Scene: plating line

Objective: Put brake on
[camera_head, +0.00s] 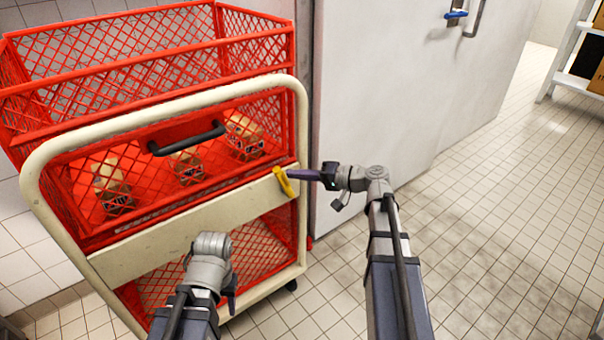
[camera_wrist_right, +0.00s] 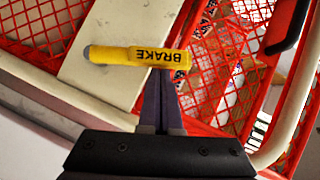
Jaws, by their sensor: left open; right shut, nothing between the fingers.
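A yellow brake lever (camera_head: 283,182) is mounted on the cream crossbar (camera_head: 175,230) of a red cart. In the right wrist view the lever (camera_wrist_right: 140,56) lies across the picture and bears the word BRAKE. My right gripper (camera_head: 322,174) is shut and empty, with its fingertips at the lever's right side in the head view. In the wrist view the fingertips (camera_wrist_right: 160,78) meet the lettered part of the lever; I cannot tell whether they touch it. My left gripper (camera_head: 230,290) is low in front of the cart, mostly hidden behind its own wrist.
The red mesh cart (camera_head: 100,75) holds several packaged items behind a cream frame with a black handle (camera_head: 187,138). A grey door (camera_head: 400,90) with a blue-handled latch stands right of it. A shelf (camera_head: 575,50) is at far right. The tiled floor (camera_head: 510,200) is clear.

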